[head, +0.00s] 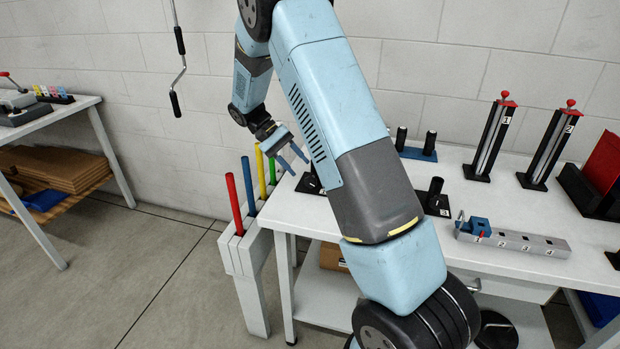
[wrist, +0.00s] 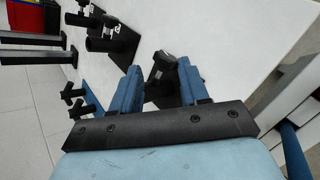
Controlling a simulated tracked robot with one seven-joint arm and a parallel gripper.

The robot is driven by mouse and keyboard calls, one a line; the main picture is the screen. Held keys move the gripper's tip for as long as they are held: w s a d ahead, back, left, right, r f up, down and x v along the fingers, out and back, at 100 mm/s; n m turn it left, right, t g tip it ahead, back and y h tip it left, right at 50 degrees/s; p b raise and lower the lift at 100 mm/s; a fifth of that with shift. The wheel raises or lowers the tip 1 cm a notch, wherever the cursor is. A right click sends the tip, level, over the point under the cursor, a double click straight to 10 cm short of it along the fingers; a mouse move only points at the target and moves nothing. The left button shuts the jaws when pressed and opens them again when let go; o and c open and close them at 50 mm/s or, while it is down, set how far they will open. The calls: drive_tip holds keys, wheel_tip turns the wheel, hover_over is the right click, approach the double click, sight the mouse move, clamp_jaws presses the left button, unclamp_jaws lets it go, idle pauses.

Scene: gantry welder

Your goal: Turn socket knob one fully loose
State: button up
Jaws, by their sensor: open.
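My gripper (head: 298,166) is open and empty above the left end of the white table, its blue fingers pointing down. In the wrist view, a black knob-like part (wrist: 166,68) on a dark plate lies between and beyond the two fingers of my gripper (wrist: 158,68). I cannot tell whether the fingers touch it. In the head view, a black socket base (head: 309,184) shows just below the gripper, mostly hidden by my arm. A second black socket with an upright post (head: 435,190) stands right of my arm. I cannot read which socket is number one.
A blue base (head: 418,154) with two black posts stands behind. A grey numbered block (head: 525,243) lies at the table's front. Two tall red-topped stands (head: 490,140) are at right. A white rack with coloured rods (head: 233,204) stands beside the table's left end.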

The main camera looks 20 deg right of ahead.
sight(311, 176)
drive_tip(key=s+d+r+m+t+y, duration=0.1)
drive_tip(key=d+r+m+t+y, duration=0.2)
drive_tip(key=m, duration=0.9)
drive_tip(key=s+d+r+m+t+y, duration=0.15)
drive_tip(key=r+m+t+y, duration=0.35)
drive_tip(key=m, duration=0.7)
drive_tip(key=shift+g+h, duration=0.6)
drive_tip(key=f, duration=1.2)
drive_tip(key=shift+a+f, duration=0.3)
drive_tip(key=shift+f, duration=0.05)
clamp_jaws()
